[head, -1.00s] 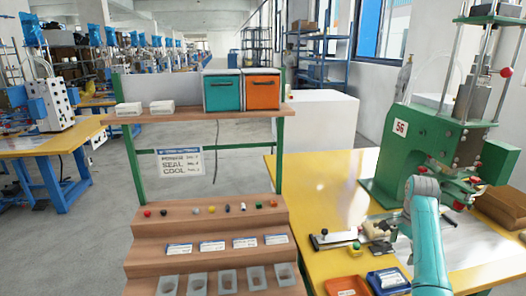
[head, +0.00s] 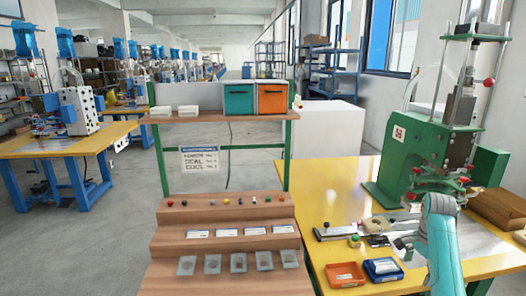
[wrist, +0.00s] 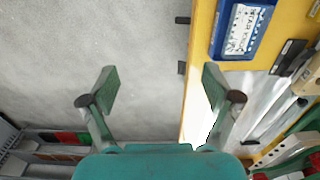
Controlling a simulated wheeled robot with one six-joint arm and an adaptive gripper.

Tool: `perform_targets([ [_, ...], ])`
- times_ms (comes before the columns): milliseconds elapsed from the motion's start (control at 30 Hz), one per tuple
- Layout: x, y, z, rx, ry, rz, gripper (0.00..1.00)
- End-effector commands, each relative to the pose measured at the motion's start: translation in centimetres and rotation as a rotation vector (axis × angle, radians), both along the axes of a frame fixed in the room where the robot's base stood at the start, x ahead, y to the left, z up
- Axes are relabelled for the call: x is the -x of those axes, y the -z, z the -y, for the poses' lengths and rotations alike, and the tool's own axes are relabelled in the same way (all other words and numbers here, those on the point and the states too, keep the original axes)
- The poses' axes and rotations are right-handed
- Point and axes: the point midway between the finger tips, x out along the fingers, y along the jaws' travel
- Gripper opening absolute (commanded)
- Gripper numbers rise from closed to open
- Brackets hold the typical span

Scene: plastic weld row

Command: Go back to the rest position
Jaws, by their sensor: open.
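My gripper (wrist: 160,92) shows in the wrist view with its two green-tipped fingers spread apart. Nothing is between them; bare grey floor (wrist: 145,50) and a yellow table edge lie beyond. In the head view my teal arm (head: 441,245) rises at the lower right in front of the yellow table (head: 340,185); the fingers are not clearly visible there. A blue tray (head: 382,268) and an orange tray (head: 345,274) sit on the table's front edge. The blue tray also shows at the top of the wrist view (wrist: 228,40).
A green press (head: 415,155) stands on the table behind my arm, with a brown box (head: 497,208) beside it. A stepped wooden rack (head: 172,240) with small parts and clear cups stands left of the table. Open floor (head: 90,255) lies farther left.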

Motion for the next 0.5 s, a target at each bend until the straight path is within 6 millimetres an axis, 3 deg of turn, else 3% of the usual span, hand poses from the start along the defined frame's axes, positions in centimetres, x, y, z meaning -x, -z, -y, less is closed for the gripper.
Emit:
perform_targets([
  [333,0.3,4.4,-1.6,0.019,-0.056,0.038,0.88],
  [500,0.7,7.6,-2.8,0.036,-0.098,0.070,0.88],
])
